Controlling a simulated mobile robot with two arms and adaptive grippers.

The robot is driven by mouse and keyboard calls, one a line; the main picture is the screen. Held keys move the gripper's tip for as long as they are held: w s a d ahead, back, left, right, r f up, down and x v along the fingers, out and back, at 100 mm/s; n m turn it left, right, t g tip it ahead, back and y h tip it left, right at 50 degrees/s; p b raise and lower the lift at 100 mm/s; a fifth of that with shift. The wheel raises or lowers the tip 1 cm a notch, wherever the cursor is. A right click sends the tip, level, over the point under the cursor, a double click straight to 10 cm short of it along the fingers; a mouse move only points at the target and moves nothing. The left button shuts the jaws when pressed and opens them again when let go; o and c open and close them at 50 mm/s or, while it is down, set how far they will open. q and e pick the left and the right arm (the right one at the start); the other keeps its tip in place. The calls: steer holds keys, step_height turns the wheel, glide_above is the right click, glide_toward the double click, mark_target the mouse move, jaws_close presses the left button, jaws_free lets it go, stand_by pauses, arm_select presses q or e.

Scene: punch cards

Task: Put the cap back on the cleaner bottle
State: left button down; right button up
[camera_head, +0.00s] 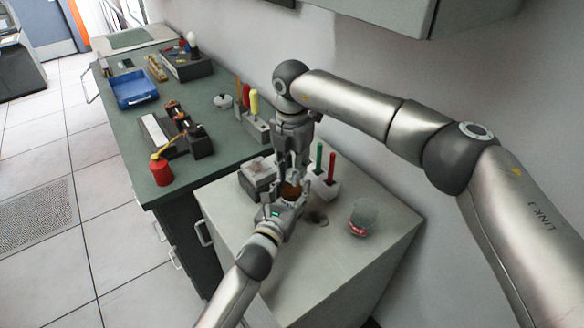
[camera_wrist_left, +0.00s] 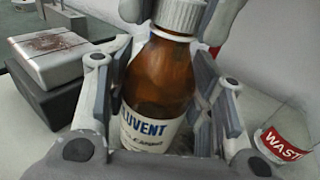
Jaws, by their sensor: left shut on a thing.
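The cleaner bottle (camera_wrist_left: 158,80) is brown with a white label reading "UVENT" and stands upright. It shows small in the head view (camera_head: 291,191). My left gripper (camera_head: 284,204) is shut around its body. The white ribbed cap (camera_wrist_left: 181,14) sits at the top of the bottle's neck in the left wrist view; its top is cut off by the frame edge. My right gripper (camera_head: 291,172) comes down from above, with its fingers on either side of the cap. I cannot tell whether they press on it.
Behind the bottle are a grey box (camera_head: 257,174) and a holder with green and red tools (camera_head: 325,187). A clear cup marked "WAST" (camera_head: 363,218) stands to the right. The light table's front is clear. The green bench holds a red oil can (camera_head: 161,172) and a blue tray (camera_head: 133,90).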

steer(key=o, duration=0.5)
steer(key=shift+c, duration=0.2)
steer(key=shift+r, duration=0.1)
steer(key=shift+r, duration=2.2)
steer(key=shift+c, duration=0.3)
